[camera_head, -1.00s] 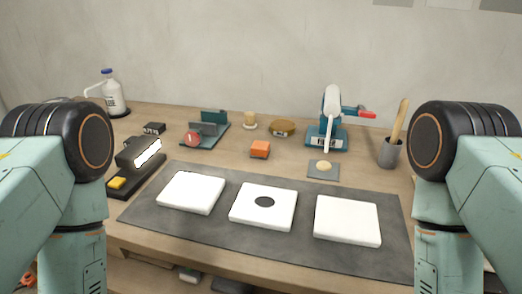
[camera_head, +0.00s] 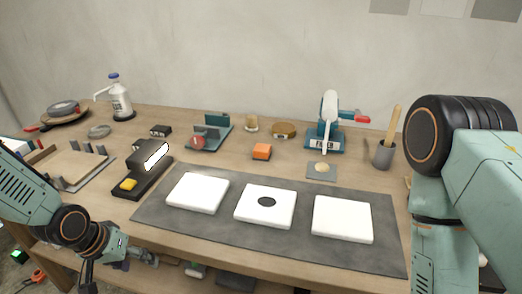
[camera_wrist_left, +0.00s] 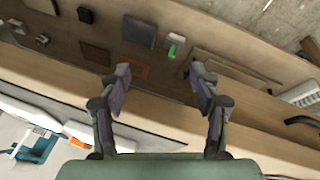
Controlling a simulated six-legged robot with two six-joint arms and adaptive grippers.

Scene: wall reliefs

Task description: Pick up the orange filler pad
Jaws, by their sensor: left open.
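My left gripper (camera_head: 118,266) is low at the bench's front left edge, well to the left of the pad and nearer to me. In the left wrist view its two fingers (camera_wrist_left: 161,85) are spread and nothing is between them. I cannot make out the pad for sure in that view. My right gripper is out of view; only my right arm shows.
A shelf with small objects (camera_wrist_left: 138,32) shows below the bench.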

